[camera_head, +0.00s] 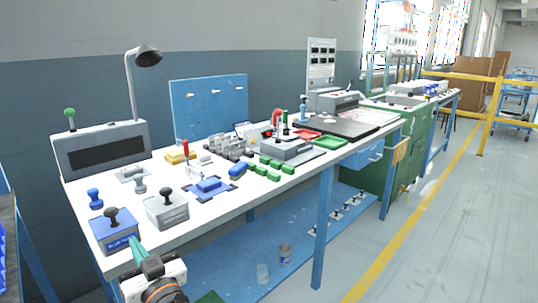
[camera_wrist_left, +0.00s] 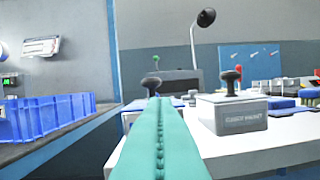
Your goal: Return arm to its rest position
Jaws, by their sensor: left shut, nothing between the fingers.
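My left gripper (camera_head: 137,247) is at the front left corner of the white workbench (camera_head: 222,209) in the head view, with its teal fingers together and nothing between them. In the left wrist view the shut fingers (camera_wrist_left: 157,105) point forward at the bench. A blue box with a black knob (camera_head: 114,231) stands just beyond the fingertips in the head view. A grey box with a black knob (camera_head: 167,208) stands to its right, and it also shows in the left wrist view (camera_wrist_left: 240,115). I cannot tell whether the fingers touch the blue box. My right gripper is not in view.
A blue bin (camera_wrist_left: 50,115) stands on the left in the wrist view. A lamp (camera_head: 147,55), a grey panel box (camera_head: 100,149) and a blue pegboard (camera_head: 209,103) line the bench's back. Green blocks (camera_head: 262,170) lie mid-bench. The floor (camera_head: 450,220) at right is clear.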

